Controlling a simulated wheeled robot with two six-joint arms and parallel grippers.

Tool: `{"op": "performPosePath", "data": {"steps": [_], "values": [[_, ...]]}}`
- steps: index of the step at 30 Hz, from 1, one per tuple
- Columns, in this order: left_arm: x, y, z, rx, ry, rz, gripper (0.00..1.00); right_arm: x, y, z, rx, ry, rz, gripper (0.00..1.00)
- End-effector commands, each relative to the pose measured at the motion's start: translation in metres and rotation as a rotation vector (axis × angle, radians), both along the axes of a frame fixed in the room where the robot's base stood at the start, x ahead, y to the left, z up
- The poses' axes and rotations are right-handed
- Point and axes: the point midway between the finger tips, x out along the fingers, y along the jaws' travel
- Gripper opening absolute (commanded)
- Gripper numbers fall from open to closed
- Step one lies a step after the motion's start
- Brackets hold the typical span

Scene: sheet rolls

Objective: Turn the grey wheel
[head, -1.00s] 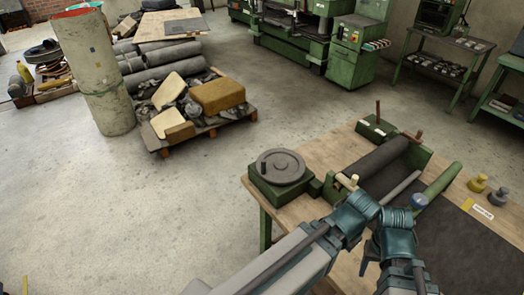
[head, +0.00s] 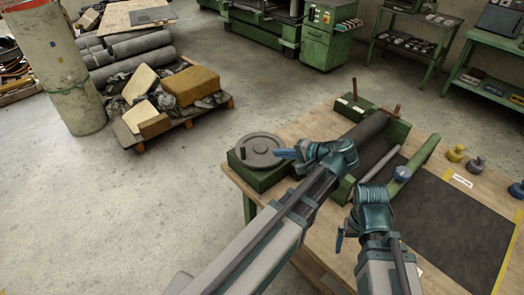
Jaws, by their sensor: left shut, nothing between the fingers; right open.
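The grey wheel (head: 262,144) lies flat on a green housing at the left corner of the wooden bench. A short dark handle (head: 242,153) stands up near its left rim. My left gripper (head: 284,153) is shut and empty, its blue fingers pointing left at the wheel's right edge. The tips overlap the rim in the picture; I cannot tell whether they touch it.
Behind my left wrist are a dark roller (head: 366,130) and a green bar (head: 416,158). A dark sheet (head: 450,220) covers the bench's right part. Yellow, grey and blue knobbed weights stand beyond it. Open floor lies left of the bench.

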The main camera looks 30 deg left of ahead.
Motion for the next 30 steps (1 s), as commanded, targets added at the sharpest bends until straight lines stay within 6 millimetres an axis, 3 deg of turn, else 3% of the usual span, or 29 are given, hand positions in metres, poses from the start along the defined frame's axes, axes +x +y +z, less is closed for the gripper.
{"op": "performPosePath", "data": {"steps": [15, 22, 30], "values": [[0.015, 0.082, -0.053, -0.002, 0.000, 0.004, 0.00, 0.000, 0.000, -0.053, 0.000, 0.000, 0.000, 0.97], [0.022, 0.110, -0.048, -0.002, 0.000, 0.001, 0.00, 0.000, 0.000, -0.047, 0.000, 0.000, 0.000, 0.97], [0.024, 0.119, -0.048, -0.002, 0.001, -0.001, 0.00, 0.000, 0.000, -0.047, 0.000, 0.000, 0.000, 0.97]]}}
